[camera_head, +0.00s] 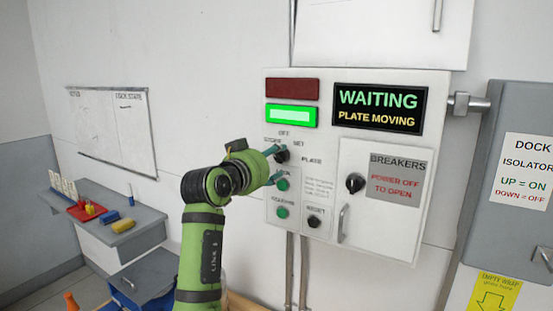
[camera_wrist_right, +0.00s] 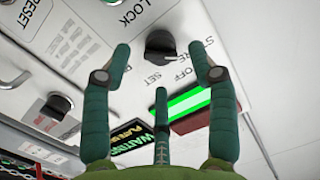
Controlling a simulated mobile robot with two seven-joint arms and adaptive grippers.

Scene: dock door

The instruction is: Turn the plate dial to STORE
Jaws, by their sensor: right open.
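The plate dial (camera_head: 282,157) is a round black knob on the white control panel, under the labels STORE, OFF and SET. It also shows in the right wrist view (camera_wrist_right: 160,43), where its pale mark seems to point near OFF. My right gripper (camera_head: 276,164) is in front of the panel by the dial. In the right wrist view its fingers (camera_wrist_right: 160,62) are spread, with the dial between the two upper tips and nothing held. I cannot tell whether a finger touches the dial. The display (camera_head: 377,108) reads WAITING, PLATE MOVING. My left gripper is out of view.
The green lamp (camera_head: 291,116) is lit; the red lamp (camera_head: 292,89) above it is dark. Green buttons (camera_head: 282,185) and a black RESET knob (camera_head: 314,222) sit below the dial. A breaker door (camera_head: 384,220) is at right. A grey bench (camera_head: 140,222) stands at left.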

